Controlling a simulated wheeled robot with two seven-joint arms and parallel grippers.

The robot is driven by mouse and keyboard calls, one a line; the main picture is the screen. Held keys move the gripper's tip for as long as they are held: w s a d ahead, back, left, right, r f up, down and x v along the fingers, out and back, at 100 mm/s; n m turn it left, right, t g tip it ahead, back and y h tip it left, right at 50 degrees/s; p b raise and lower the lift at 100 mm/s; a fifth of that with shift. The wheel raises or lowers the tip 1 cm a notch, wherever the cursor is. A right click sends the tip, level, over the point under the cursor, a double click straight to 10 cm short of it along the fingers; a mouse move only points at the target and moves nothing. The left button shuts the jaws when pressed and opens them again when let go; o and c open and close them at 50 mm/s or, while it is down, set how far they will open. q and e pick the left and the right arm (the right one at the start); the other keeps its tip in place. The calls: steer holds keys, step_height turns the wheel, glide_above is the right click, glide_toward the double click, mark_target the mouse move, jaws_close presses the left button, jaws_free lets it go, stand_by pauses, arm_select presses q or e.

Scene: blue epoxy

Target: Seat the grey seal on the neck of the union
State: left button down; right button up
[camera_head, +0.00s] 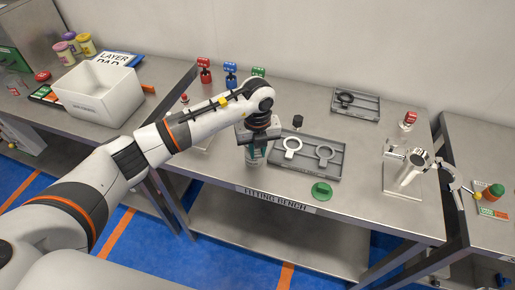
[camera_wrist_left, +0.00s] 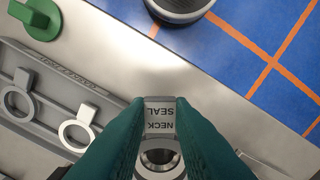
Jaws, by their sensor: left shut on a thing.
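My left gripper (camera_head: 257,150) is over the fitting bench, left of the grey ring tray. In the left wrist view its teal fingers (camera_wrist_left: 160,112) are shut on the grey tab of the neck seal (camera_wrist_left: 160,118), which is lettered "NECK SEAL". Below the tab, between the fingers, a round metallic shape with a dark centre (camera_wrist_left: 160,157) shows; the fingers cover its sides. I cannot tell whether it is the union's neck, or whether the seal touches it. The union is not clearly seen in the head view, where my arm and gripper cover that spot. My right gripper is not in view.
The grey tray (camera_head: 308,171) holds a white ring (camera_head: 292,146) and a grey ring (camera_head: 326,153). A green handled disc (camera_head: 320,192) lies near the bench's front edge. A metal fixture (camera_head: 411,168) stands at right. Another tray (camera_head: 366,105) lies behind.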

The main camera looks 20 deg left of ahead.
mark_target(257, 154)
arm_select(q)
steer(key=shift+f+b, duration=1.1)
steer(key=shift+f, duration=0.45)
steer(key=c, duration=1.2)
jaws_free()
steer(key=shift+r, duration=0.1)
step_height(257, 154, up, 5)
steer(key=p, duration=0.3)
